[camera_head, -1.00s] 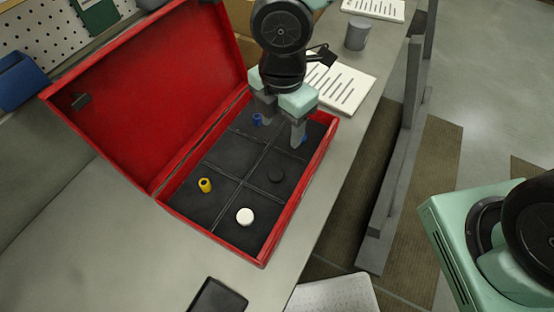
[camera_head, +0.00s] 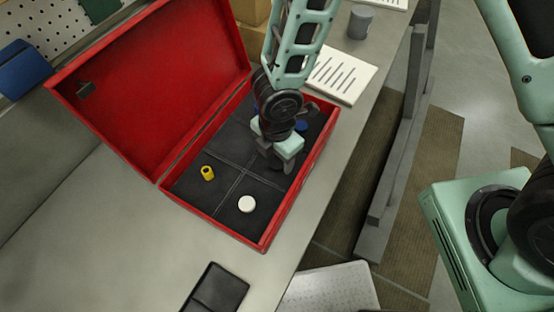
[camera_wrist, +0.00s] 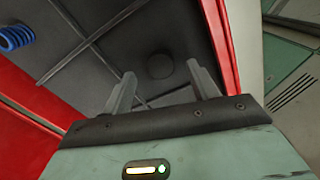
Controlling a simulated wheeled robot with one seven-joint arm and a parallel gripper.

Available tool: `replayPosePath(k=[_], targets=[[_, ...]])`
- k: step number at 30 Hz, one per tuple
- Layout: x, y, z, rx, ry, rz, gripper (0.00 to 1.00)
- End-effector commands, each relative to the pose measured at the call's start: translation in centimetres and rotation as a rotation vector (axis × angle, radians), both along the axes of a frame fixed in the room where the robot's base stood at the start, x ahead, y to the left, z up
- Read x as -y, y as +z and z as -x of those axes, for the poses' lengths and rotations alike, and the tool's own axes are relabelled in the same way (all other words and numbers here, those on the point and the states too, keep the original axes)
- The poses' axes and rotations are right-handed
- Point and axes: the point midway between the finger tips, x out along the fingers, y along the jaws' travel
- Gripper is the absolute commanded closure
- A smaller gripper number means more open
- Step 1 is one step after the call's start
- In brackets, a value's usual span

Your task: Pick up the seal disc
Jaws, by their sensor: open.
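A flat black disc (camera_wrist: 160,66), apparently the seal disc, lies on the dark floor of the red case. In the wrist view it shows just beyond and between my fingertips, apart from both. My gripper (camera_head: 277,164) is open and empty, pointing down low over the right middle compartment. In the head view the gripper hides the disc. A white disc (camera_head: 247,204) lies in the front compartment of the case, nearer the camera than my gripper.
The open red case (camera_head: 233,237) has low side walls and a raised lid (camera_head: 150,90) at left. A yellow hollow piece (camera_head: 208,173) stands in the left compartment. A blue round part (camera_head: 301,126) lies behind my gripper. A black tray (camera_head: 215,290) sits in front of the case.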

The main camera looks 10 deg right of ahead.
Motion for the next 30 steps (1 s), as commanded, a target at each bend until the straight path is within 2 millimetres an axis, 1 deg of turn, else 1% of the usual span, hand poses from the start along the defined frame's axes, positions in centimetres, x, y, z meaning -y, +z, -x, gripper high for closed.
replayPosePath(k=[1,3,11,12,14,15,16,17,26,29,30], targets=[[0.0,-0.7,0.1,-0.001,0.003,0.002,0.41],[0.1,-1.3,0.0,0.0,0.0,0.003,0.41],[0.1,-1.6,0.0,0.0,-0.001,0.0,0.41],[0.1,-1.6,0.0,0.0,-0.001,0.0,0.46],[0.1,-1.6,0.0,0.0,-0.001,0.0,0.63],[0.1,-1.6,0.0,0.0,-0.001,0.0,0.74],[0.1,-1.6,0.0,0.0,-0.001,0.0,0.82],[0.1,-1.6,0.0,0.0,-0.001,0.0,0.88],[0.1,-1.4,-0.1,0.001,-0.002,-0.001,0.89],[0.1,-0.5,-0.2,0.002,-0.004,-0.002,0.89],[0.0,0.1,-0.2,0.003,-0.004,-0.003,0.89]])
